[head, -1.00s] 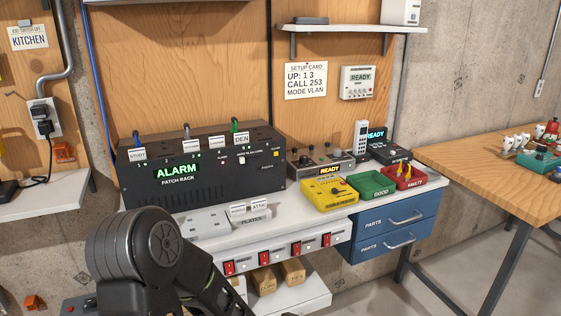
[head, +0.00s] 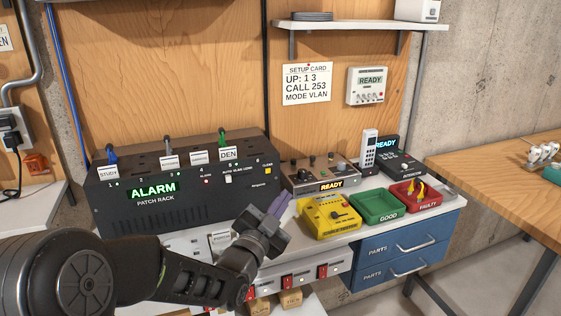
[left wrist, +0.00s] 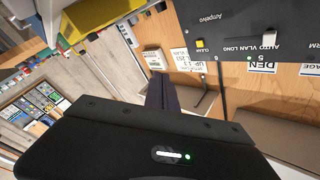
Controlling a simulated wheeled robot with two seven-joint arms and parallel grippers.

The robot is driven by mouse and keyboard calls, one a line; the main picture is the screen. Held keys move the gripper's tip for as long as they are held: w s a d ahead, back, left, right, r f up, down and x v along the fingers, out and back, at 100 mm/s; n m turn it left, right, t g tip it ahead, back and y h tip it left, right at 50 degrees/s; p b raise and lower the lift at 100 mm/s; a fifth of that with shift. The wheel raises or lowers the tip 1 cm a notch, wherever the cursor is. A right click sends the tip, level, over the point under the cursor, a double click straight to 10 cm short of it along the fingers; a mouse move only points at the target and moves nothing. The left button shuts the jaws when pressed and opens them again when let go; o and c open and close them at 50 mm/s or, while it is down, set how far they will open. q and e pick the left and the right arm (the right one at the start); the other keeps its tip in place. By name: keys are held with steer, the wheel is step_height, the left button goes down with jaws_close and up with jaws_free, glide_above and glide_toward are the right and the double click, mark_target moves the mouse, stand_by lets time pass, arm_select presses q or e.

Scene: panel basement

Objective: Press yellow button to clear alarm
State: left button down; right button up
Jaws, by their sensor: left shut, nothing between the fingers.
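The black patch rack (head: 180,190) stands on the bench and its display reads ALARM. My right gripper is not in view.
The yellow tester (head: 331,215) stands close to the right of my left gripper. A green GOOD bin (head: 378,207) and red FAULTY bin (head: 416,195) are beyond it. Plugs with tags stick up along the rack's top.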

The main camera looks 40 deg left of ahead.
mark_target(268, 170)
arm_select(q)
steer(key=shift+r, duration=0.15)
stand_by(0.3)
steer(key=shift+w+a+p, duration=0.1)
steer(key=shift+w+a, duration=0.7)
steer(key=shift+a, duration=0.4)
steer(key=shift+w+a+p, duration=0.1)
steer(key=shift+w+a, duration=0.75)
steer(key=shift+a, duration=0.4)
steer(key=shift+w+a+p, duration=0.1)
steer(key=shift+w+a, duration=0.7)
steer(key=shift+a, duration=0.4)
steer(key=shift+w+a+b, duration=0.2)
steer(key=shift+a+b, duration=0.05)
steer(key=shift+b, duration=0.2)
